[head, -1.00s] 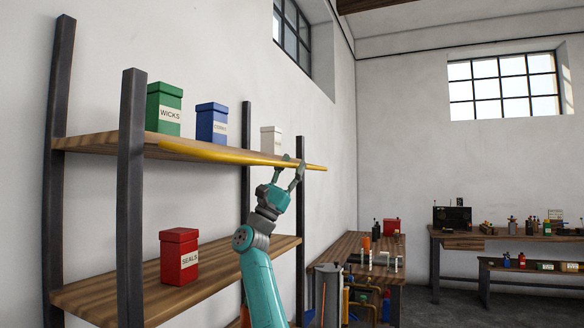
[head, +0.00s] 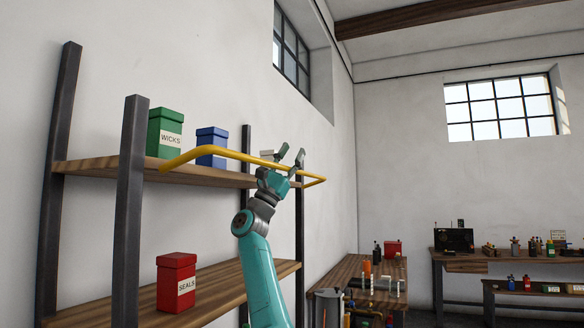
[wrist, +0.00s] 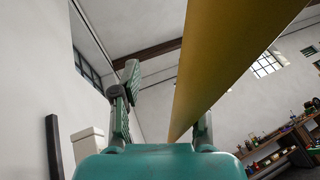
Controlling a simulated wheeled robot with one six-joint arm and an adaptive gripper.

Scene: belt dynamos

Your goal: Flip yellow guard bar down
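The yellow guard bar (head: 235,154) is a long U-shaped rail at the front of the upper shelf (head: 100,165). Its long front run stands out from the shelf, a little above the board's edge, with short arms bent back at both ends. My gripper (head: 291,150) is at the right part of the bar, fingers pointing up and spread apart. In the wrist view the bar (wrist: 225,60) runs close past the camera and covers most of the right finger; the left finger (wrist: 125,95) stands clear of it. I cannot tell whether the gripper touches the bar.
On the upper shelf stand a green WICKS box (head: 166,132), a blue box (head: 212,144) and a white box, mostly hidden behind my gripper. A red SEALS box (head: 177,282) is on the lower shelf. Dark posts (head: 130,210) frame the shelves. Workbenches (head: 375,272) stand at right.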

